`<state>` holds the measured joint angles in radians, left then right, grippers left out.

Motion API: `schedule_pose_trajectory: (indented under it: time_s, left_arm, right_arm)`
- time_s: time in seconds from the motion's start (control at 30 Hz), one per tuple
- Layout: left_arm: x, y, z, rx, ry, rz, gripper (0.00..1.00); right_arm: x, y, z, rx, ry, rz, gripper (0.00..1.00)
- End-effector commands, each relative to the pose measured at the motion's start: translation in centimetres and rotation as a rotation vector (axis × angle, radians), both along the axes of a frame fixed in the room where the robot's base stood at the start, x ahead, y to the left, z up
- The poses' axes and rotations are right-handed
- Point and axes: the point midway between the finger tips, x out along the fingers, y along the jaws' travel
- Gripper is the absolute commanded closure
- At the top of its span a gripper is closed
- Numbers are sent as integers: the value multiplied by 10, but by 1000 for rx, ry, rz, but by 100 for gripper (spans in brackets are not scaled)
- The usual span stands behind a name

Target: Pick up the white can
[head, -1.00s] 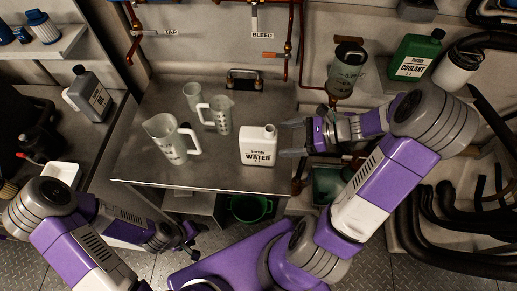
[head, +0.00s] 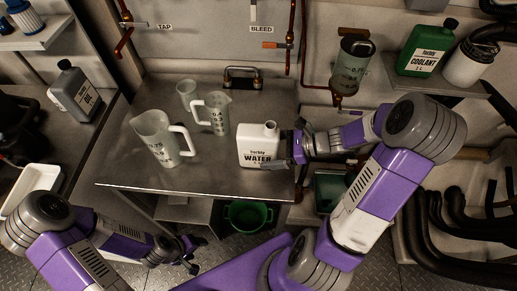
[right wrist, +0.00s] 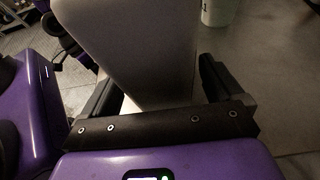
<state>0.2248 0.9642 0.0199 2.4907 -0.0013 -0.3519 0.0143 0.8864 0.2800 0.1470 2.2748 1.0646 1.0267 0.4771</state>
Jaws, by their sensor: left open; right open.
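The white can (head: 256,146), labelled "WATER", stands upright near the right edge of the metal table (head: 130,180) in the head view. My right gripper (head: 281,150) is at the can's right side, its open fingers on either side of that end of the can. In the right wrist view the can's pale body (right wrist: 150,50) fills the space between the two open fingers (right wrist: 160,88). I cannot tell whether either finger touches it. My left gripper (head: 193,256) is open and empty, low in front of the table.
A large jug (head: 155,140), a smaller measuring jug (head: 214,115) and a cup (head: 187,92) stand left of the can. A green coolant can (head: 425,50) is on the right shelf. A green bucket (head: 246,216) is below the table. The table's front strip is clear.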

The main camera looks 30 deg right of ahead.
Motion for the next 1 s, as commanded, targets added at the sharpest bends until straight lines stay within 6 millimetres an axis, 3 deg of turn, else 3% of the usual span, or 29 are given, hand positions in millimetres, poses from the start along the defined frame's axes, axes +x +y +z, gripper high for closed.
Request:
schedule_pose_trajectory:
  time_s: [0.13,0.4,1.0]
  left_arm:
    - [0,0,-6,0,0,0,36]
    - [0,0,-5,0,0,0,36]
    - [0,0,-5,0,0,0,36]
  right_arm:
    - [7,12,-6,-1,-1,3,6]
    - [8,14,-5,-1,-1,2,9]
    - [7,13,-5,-1,-1,2,100]
